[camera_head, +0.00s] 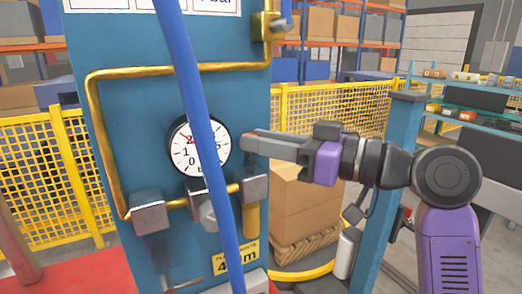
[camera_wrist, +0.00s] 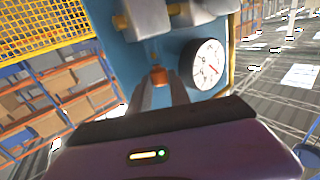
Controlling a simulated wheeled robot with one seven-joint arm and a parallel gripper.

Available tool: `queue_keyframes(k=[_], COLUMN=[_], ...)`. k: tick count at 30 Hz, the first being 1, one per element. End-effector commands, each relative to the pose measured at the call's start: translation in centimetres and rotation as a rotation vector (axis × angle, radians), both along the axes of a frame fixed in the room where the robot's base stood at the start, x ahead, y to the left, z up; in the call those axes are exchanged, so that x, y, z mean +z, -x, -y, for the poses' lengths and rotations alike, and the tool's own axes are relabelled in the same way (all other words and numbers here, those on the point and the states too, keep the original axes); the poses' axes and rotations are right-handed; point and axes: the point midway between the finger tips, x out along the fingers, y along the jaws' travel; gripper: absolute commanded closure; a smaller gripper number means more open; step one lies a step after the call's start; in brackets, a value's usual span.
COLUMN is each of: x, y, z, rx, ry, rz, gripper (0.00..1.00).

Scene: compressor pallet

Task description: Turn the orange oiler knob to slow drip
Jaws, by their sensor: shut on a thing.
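The orange oiler knob (camera_wrist: 158,75) shows as a small patch between the fingertips in the wrist view; the fingers hide most of it. In the head view the fingertips cover it. My gripper (camera_head: 249,142) reaches in from the right, just right of the gauge and above a grey block (camera_head: 253,184) with a yellowish bowl (camera_head: 250,221) under it. My gripper also shows in the wrist view (camera_wrist: 159,88), its two fingers closed on the knob. The knob's turn angle cannot be read.
A round pressure gauge (camera_head: 187,150) sits left of my fingertips on the blue panel (camera_head: 140,110). A thick blue hose (camera_head: 190,75) hangs in front of it. Yellow pipe (camera_head: 97,130) and grey blocks (camera_head: 148,206) line the panel. A blue post (camera_head: 400,130) stands right, near my arm.

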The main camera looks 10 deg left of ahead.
Motion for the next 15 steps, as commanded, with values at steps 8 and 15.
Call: queue_keyframes(k=[8,15], x=[-0.09,-0.04], y=[-0.41,-0.46], z=[0.12,0.11], rx=[0.139,0.189], ry=[0.0,0.0], rz=[-0.001,-0.001], gripper=[1.0,1.0])
